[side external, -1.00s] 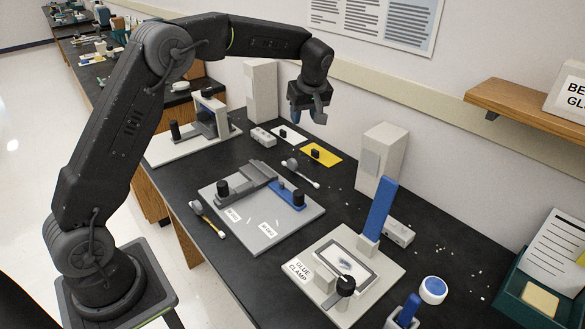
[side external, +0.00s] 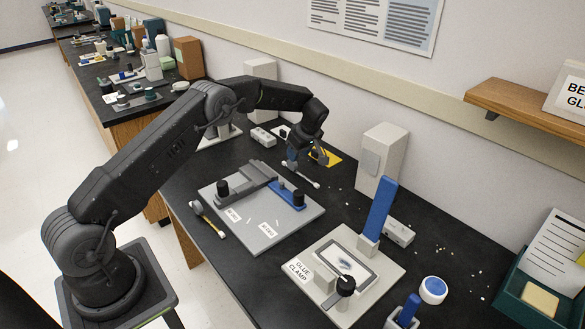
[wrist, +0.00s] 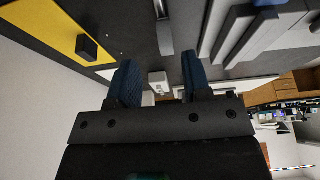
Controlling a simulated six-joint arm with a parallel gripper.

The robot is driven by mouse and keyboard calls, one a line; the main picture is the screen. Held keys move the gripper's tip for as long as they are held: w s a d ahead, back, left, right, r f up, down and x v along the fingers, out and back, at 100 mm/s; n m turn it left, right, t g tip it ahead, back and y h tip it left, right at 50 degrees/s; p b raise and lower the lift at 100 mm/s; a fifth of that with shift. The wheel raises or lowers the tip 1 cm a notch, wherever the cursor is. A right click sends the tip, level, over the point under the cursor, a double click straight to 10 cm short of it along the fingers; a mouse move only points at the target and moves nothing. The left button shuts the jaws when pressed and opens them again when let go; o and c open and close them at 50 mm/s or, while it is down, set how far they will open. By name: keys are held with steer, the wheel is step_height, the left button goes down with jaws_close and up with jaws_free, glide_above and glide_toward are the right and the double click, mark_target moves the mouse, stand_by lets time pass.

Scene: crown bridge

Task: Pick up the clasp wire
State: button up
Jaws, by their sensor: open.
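I cannot pick out the clasp wire for sure in either view. Small thin slivers (side external: 278,222) lie by the paper labels on the grey plate, too small to identify. My gripper (side external: 292,164) is low over the black bench, between the yellow card and the grey plate, close to a small white-tipped tool (side external: 315,184). In the wrist view my gripper (wrist: 158,76) shows two dark blue fingers spread apart, with nothing held between them. A narrow grey bar (wrist: 164,38) lies past the gap between the fingers. The fingertips partly hide the tool in the side view.
A yellow card (side external: 333,158) with a black knob lies behind my gripper. The grey plate (side external: 262,232) with raised grey and blue blocks is in front. A pale tower (side external: 382,160) stands right, near the glue clamp board (side external: 378,293). A yellow-handled tool (side external: 207,217) lies left.

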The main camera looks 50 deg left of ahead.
mark_target(292, 166)
steer(key=shift+s+x, duration=0.2)
steer(key=shift+x, duration=1.15)
steer(key=shift+s+x, duration=0.2)
steer(key=shift+x, duration=1.2)
steer(key=shift+r, duration=0.1)
steer(key=shift+c, duration=0.2)
jaws_close()
